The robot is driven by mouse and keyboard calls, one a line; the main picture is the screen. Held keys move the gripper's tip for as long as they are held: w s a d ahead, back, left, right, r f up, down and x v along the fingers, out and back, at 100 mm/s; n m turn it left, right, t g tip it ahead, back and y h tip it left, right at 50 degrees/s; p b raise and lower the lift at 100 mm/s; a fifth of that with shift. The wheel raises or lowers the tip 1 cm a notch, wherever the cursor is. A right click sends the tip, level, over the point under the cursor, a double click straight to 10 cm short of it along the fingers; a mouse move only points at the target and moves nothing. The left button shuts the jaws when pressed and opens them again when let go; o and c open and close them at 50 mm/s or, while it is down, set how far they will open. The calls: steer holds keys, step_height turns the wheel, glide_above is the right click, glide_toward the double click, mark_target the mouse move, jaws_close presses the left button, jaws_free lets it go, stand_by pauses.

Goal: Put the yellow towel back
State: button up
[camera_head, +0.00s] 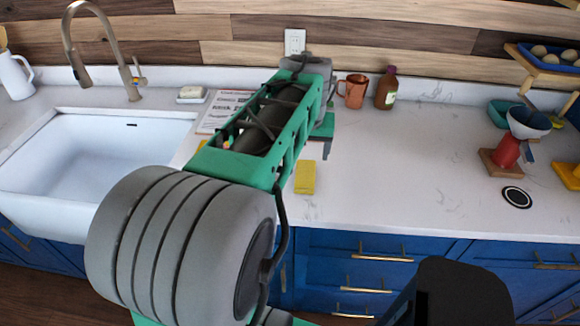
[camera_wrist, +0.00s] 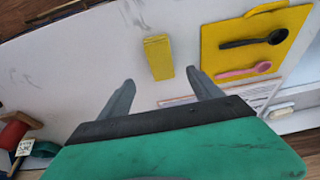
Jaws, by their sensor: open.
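The yellow towel (camera_head: 305,177) is a small folded block lying on the white counter near its front edge, partly beside my arm. In the wrist view the towel (camera_wrist: 158,57) lies just beyond my fingertips, roughly in line with the gap between them. My gripper (camera_wrist: 160,79) is open, with nothing between its fingers. In the head view my gripper is mostly hidden behind my arm.
A yellow board (camera_wrist: 222,62) with a black spoon (camera_wrist: 254,39) and a pink spoon (camera_wrist: 243,71) lies near the towel. A sink (camera_head: 95,150) is at left. A copper mug (camera_head: 353,91) and brown bottle (camera_head: 386,89) stand behind. Counter right of the towel is clear.

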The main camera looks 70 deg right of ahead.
steer(key=w+a+f+n+t+y, duration=0.15)
steer(key=w+a+n, duration=0.65)
steer(key=w+a, duration=1.3)
steer(key=w+a+f+n, duration=0.1)
steer(key=a+n, duration=0.1)
steer(key=a, duration=0.5)
steer(key=w+a+f+n+t+y, duration=0.1)
steer(key=a+n, duration=0.2)
steer(key=a, duration=0.4)
steer(key=w+a+f+n+y, duration=0.1)
steer(key=w+a+n, duration=0.1)
steer(key=a, duration=0.6)
steer(key=shift+f+n, duration=0.3)
steer(key=shift+n, duration=0.1)
steer(key=shift+w, duration=0.1)
